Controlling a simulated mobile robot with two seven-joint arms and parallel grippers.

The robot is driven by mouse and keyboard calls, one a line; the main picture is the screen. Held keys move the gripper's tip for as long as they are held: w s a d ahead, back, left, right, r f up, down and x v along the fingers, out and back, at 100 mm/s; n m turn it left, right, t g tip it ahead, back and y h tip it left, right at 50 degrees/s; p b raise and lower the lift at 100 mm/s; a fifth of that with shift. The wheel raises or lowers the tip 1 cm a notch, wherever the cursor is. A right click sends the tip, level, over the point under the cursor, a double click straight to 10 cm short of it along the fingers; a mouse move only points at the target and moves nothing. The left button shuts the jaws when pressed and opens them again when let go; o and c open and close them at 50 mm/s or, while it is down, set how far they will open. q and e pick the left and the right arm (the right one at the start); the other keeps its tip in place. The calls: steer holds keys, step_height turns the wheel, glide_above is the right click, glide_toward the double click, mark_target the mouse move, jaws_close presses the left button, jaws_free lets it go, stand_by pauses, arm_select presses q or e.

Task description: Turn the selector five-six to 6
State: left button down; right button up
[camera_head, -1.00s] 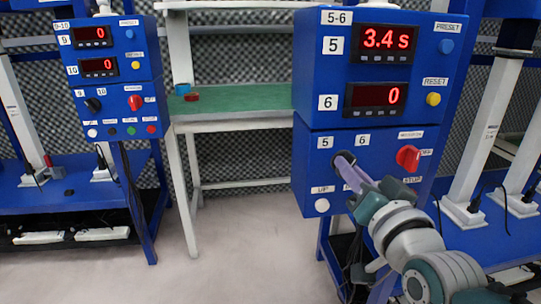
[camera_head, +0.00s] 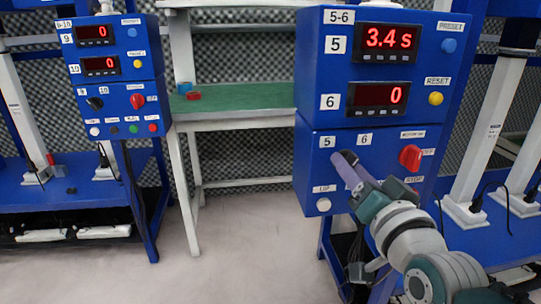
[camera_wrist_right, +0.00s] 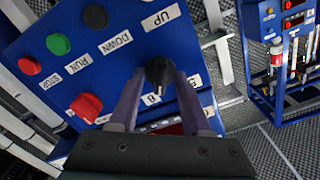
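The selector five-six is a black knob (camera_wrist_right: 158,72) on the lower blue panel (camera_head: 310,172), below the labels 5 (camera_head: 327,142) and 6 (camera_head: 365,139). My right gripper (camera_head: 345,165) reaches up to it from the lower right and hides the knob in the head view. In the right wrist view, the two purple-grey fingers (camera_wrist_right: 161,82) stand on either side of the knob. A small gap seems to show beside it, so the gripper looks open around it. I cannot tell which number the knob points to. My left gripper is not in view.
A red knob (camera_head: 410,157) sits right of the selector, and a white UP button (camera_head: 323,204) below it. The upper displays show 3.4 s (camera_head: 388,38) and 0 (camera_head: 385,96). A similar station (camera_head: 112,75) and a green-topped table (camera_head: 240,112) stand to the left.

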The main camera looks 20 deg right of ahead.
steer(key=p+v, duration=0.2)
steer(key=v, duration=0.8)
steer(key=shift+d, duration=0.1)
